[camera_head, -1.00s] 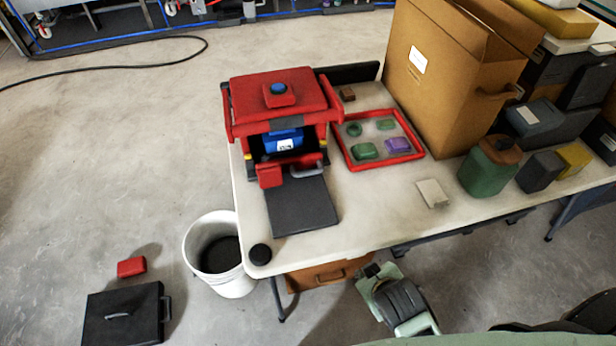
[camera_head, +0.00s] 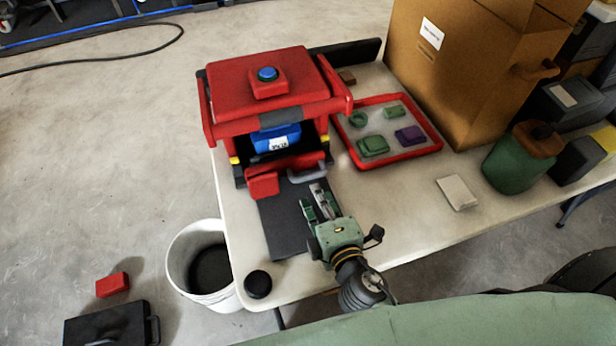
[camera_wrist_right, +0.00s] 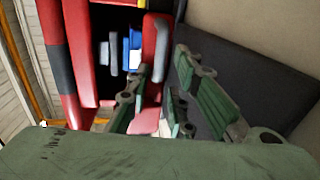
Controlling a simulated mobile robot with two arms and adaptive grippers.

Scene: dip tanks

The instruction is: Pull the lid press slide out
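The red lid press (camera_head: 270,82) with a blue button on top stands at the table's left end. Its front opening shows a blue container (camera_head: 275,138) with a white label; it also shows in the right wrist view (camera_wrist_right: 136,40). A red slide front (camera_head: 265,186) and a grey handle (camera_head: 306,174) stick out low at the opening. My right gripper (camera_head: 310,195) is open, its two fingers apart, over the dark mat just in front of the handle. The frames show no grip on the handle. My left gripper is not in view.
The dark mat (camera_head: 276,238) lies before the press. A red-rimmed tray (camera_head: 437,146) with green and purple pieces sits to the right, a cardboard box (camera_head: 465,80) behind it. A black puck (camera_head: 258,284) is at the table corner, a white bucket (camera_head: 180,256) beside it.

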